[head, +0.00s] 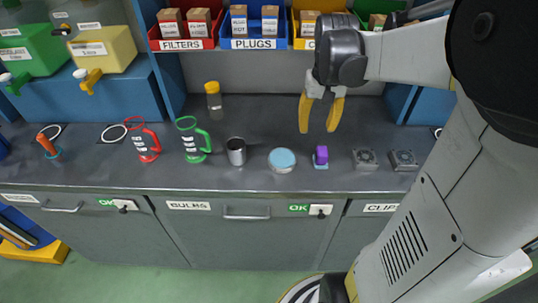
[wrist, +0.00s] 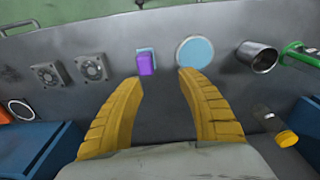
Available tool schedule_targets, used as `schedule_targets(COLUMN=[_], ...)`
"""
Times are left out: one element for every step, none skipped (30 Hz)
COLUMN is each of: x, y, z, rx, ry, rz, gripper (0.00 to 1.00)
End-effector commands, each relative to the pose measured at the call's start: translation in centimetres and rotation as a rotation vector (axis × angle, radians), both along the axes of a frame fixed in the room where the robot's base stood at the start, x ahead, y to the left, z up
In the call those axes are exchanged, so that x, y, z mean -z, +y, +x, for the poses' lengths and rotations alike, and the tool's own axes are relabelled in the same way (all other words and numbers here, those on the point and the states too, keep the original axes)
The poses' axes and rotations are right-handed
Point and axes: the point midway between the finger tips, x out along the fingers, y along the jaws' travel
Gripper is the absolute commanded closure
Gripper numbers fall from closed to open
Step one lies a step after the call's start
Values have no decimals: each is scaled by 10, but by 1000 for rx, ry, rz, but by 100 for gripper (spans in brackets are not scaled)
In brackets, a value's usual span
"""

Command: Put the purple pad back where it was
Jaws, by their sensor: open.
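The purple pad (head: 321,154) is a small upright purple block at the front of the grey worktop, right of a round blue-topped tin. A small light-blue piece (head: 321,166) shows at its foot; I cannot tell whether they are joined. In the wrist view the purple pad (wrist: 146,63) stands beyond my left fingertip, with the light-blue piece (wrist: 145,50) partly hidden behind it. My gripper (head: 317,128) has two yellow fingers spread apart, empty, pointing down above the worktop. In the wrist view my gripper (wrist: 160,79) is also open, with bare worktop between its fingers.
The blue-topped tin (head: 282,159), a metal cup (head: 236,152) and green (head: 192,140) and red (head: 144,140) handled frames stand to the left. Two small grey fans (head: 364,159) (head: 403,160) lie to the right. A yellow-capped jar (head: 213,95) stands farther back. The worktop behind the pad is clear.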

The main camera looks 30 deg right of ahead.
Motion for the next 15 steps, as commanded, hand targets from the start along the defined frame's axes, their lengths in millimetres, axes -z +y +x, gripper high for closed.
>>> schedule_targets(x=[-7,-12,-17,-21,-24,-27,-29,-30,-30,-31,-30,-30,-29,-28,-27], y=[25,40,61,76,91,111,124,137,152,163,172,183,190,196,203], z=[-3,-4,-7,-9,-12,-17,-21,-25,-30,-34,-38,-43,-46,-49,-52], rx=[-46,-75,-115,-145,-177,-218,-248,-276,-311,-336,-358,-384,-402,-416,-433], ry=[-36,-65,-105,-138,-172,-217,-249,-283,-325,-354,-381,-416,-437,-458,-481], rz=[-18,-31,-49,-61,-72,-86,-94,-101,-109,-114,-117,-120,-122,-123,-125], gripper=[54,54,54,54,54,54,54,54,54,54,54,54,54,54,54])
